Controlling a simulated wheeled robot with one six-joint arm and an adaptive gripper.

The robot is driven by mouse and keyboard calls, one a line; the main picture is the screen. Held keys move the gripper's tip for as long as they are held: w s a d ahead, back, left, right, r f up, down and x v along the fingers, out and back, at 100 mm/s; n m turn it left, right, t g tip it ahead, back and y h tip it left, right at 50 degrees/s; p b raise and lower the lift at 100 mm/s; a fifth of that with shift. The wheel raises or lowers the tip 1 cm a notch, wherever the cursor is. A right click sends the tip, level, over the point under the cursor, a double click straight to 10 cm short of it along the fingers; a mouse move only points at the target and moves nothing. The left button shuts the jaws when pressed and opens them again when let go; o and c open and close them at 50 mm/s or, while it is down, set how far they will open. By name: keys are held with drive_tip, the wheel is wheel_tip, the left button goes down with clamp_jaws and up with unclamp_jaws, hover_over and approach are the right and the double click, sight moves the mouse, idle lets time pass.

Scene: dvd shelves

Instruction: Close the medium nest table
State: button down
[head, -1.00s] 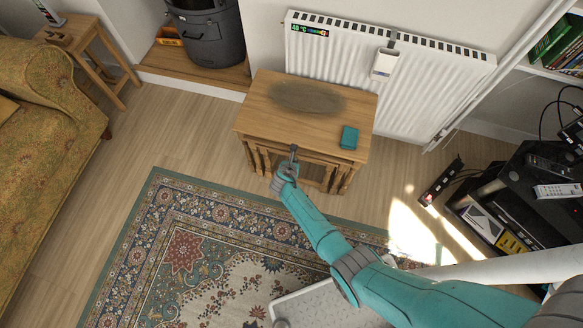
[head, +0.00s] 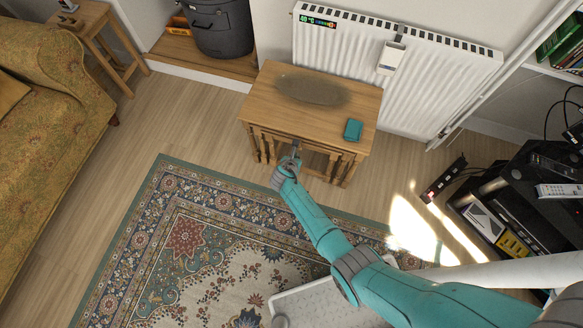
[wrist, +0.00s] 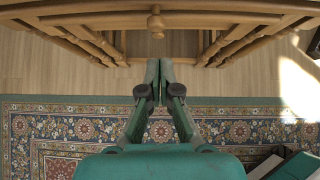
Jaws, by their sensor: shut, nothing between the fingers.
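The wooden nest of tables (head: 311,108) stands against the wall below the radiator, with the smaller tables tucked under the largest top. In the wrist view the nested table edges (wrist: 160,20) run across the top, with turned legs on both sides and a small round knob (wrist: 156,23) at the middle. I cannot tell which edge is the medium table's. My gripper (wrist: 159,70) is shut and empty, just in front of the nest's front edge. In the head view my gripper (head: 294,150) overlaps that edge and hides part of it; contact cannot be told.
A teal box (head: 353,129) lies on the tabletop beside a dark oval patch. A patterned rug (head: 190,240) covers the floor in front. The sofa (head: 45,110) is at left, and black electronics (head: 520,200) stand at right. Bare floor lies left of the nest.

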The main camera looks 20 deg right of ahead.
drive_tip(key=v, duration=0.9)
drive_tip(key=shift+a, duration=0.15)
drive_tip(key=s+d+r+m+t+y, duration=0.15)
drive_tip(key=s+m, duration=0.35)
drive_tip(key=s, duration=0.5)
drive_tip(key=s+d+m+t+y, duration=0.1)
drive_tip(key=s+d+m+y, duration=0.3)
drive_tip(key=s, duration=0.6)
drive_tip(key=s+r+m+t, duration=0.1)
drive_tip(key=s+r+m, duration=0.5)
drive_tip(key=r, duration=0.5)
drive_tip(key=s+r+m+t, duration=0.2)
drive_tip(key=s+r+m, duration=0.5)
drive_tip(key=r, duration=0.4)
drive_tip(key=s+r+m+t, duration=0.2)
drive_tip(key=s+r+m, duration=0.4)
drive_tip(key=r, duration=0.5)
drive_tip(key=shift+s+a+m, duration=0.2)
drive_tip(key=shift+a+m, duration=0.15)
drive_tip(key=shift+m, duration=0.25)
drive_tip(key=shift+r+h, duration=0.15)
drive_tip(key=shift+h, duration=0.1)
